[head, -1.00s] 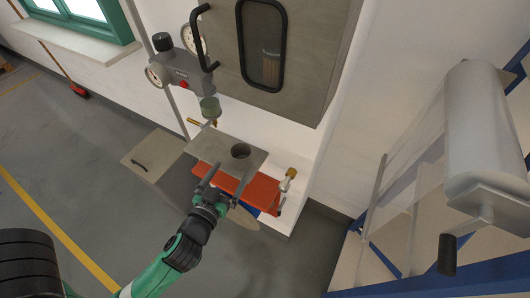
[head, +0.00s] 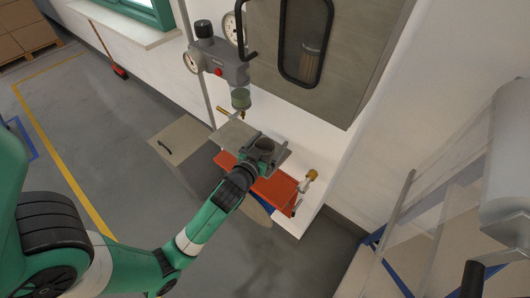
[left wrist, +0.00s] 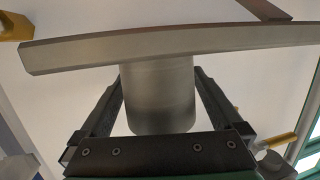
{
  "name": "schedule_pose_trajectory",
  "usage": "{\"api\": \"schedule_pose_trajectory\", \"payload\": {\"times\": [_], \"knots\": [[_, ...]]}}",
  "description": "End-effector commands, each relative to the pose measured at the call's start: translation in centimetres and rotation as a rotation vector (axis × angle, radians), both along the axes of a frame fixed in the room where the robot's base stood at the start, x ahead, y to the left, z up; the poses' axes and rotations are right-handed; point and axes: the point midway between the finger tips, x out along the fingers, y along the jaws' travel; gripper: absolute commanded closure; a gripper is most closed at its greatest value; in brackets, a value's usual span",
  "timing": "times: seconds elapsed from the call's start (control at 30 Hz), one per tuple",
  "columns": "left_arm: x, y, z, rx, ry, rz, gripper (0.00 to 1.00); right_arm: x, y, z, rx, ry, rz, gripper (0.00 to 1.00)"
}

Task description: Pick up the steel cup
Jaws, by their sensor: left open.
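The steel cup (head: 264,146) is grey and open-topped, and it stands on a flat grey plate (head: 230,134) below the cabinet. My left gripper (head: 266,153) is at the cup with its jaws open, one finger on each side of it. In the left wrist view the cup (left wrist: 158,92) sits between the two dark fingers, with a small gap showing on each side near the tips. The plate's edge (left wrist: 90,50) crosses that view above the cup. My right gripper is not in view.
A red-orange panel (head: 228,161) lies below the plate, and a brass valve (head: 312,175) is to its right. A gauge assembly with a green glass bowl (head: 241,98) hangs behind the plate. The grey cabinet (head: 345,60) is above.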

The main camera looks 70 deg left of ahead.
Motion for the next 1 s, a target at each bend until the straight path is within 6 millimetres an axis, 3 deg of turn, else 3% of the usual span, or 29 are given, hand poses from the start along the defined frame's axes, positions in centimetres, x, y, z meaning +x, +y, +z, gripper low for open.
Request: {"api": "schedule_pose_trajectory", "payload": {"times": [0.2, 0.63, 1.0], "knots": [[0.07, 0.06, -0.02, 0.000, 0.000, 0.000, 0.02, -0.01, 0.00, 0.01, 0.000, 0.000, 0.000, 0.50], [0.06, 0.04, 0.00, 0.000, 0.000, 0.000, 0.79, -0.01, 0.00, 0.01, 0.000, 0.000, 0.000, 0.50], [0.08, 0.04, 0.88, 0.001, -0.002, 0.000, 0.79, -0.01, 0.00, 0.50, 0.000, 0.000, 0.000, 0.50]]}}
